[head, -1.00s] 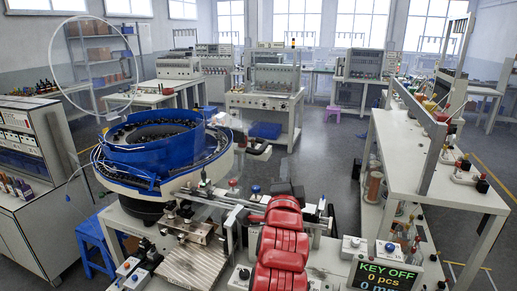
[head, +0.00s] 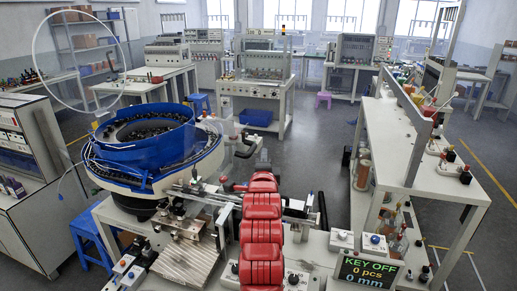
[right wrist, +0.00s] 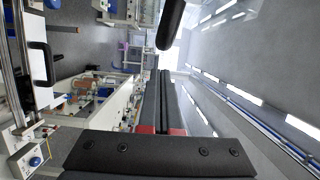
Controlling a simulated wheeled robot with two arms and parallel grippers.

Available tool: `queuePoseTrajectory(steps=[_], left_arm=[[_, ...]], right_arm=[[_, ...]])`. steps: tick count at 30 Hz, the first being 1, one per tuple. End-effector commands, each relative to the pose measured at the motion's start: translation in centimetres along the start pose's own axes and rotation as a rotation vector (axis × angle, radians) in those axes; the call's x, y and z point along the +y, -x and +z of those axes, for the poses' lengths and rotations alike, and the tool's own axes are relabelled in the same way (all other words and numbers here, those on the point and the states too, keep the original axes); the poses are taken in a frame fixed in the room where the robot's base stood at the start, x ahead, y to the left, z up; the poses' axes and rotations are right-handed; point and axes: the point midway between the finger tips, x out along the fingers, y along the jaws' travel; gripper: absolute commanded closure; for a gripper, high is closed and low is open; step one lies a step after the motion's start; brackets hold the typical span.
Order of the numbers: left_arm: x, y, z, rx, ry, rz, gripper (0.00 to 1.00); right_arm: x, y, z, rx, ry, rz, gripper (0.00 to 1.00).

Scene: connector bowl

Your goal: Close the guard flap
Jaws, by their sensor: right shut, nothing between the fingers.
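A clear, smoky panel (head: 243,141) stands raised just right of the blue feeder bowl (head: 150,143). It looks like the guard flap, but its outline is faint against the floor. My right arm, in red segments, reaches forward up the middle of the head view and hides part of the machine. In the right wrist view my right gripper (right wrist: 164,76) is shut and empty, its dark fingers together. A dark rounded bar (right wrist: 171,25) hangs close beyond the fingertips, apart from them in the picture; I cannot tell what it belongs to. My left gripper is out of view.
A metal track and ribbed plate (head: 188,268) lie left of my arm. Button boxes (head: 374,244) and a display reading KEY OFF (head: 368,270) stand to the right. A large clear hoop (head: 80,112) rises at upper left. A white workbench (head: 425,185) stands on the right.

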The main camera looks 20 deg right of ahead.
Motion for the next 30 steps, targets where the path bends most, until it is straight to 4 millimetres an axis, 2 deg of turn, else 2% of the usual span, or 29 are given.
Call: queuePoseTrajectory(steps=[1, 6, 19, 25, 30], left_arm=[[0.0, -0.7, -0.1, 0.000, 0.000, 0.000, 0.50], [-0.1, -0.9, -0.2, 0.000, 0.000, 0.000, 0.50], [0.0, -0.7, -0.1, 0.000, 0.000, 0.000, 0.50], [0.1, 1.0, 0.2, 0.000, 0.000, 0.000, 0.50], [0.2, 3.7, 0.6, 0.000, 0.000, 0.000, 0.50]], right_arm=[[-0.3, -0.1, 0.6, -0.001, 0.002, 0.001, 1.00], [-0.1, -0.3, 1.5, 0.000, 0.000, 0.001, 1.00], [0.0, -0.4, 1.7, 0.001, 0.003, 0.000, 1.00], [-0.4, -0.6, 2.8, -0.001, 0.039, 0.004, 1.00], [-1.0, -1.1, 4.8, -0.001, 0.111, 0.022, 1.00]])
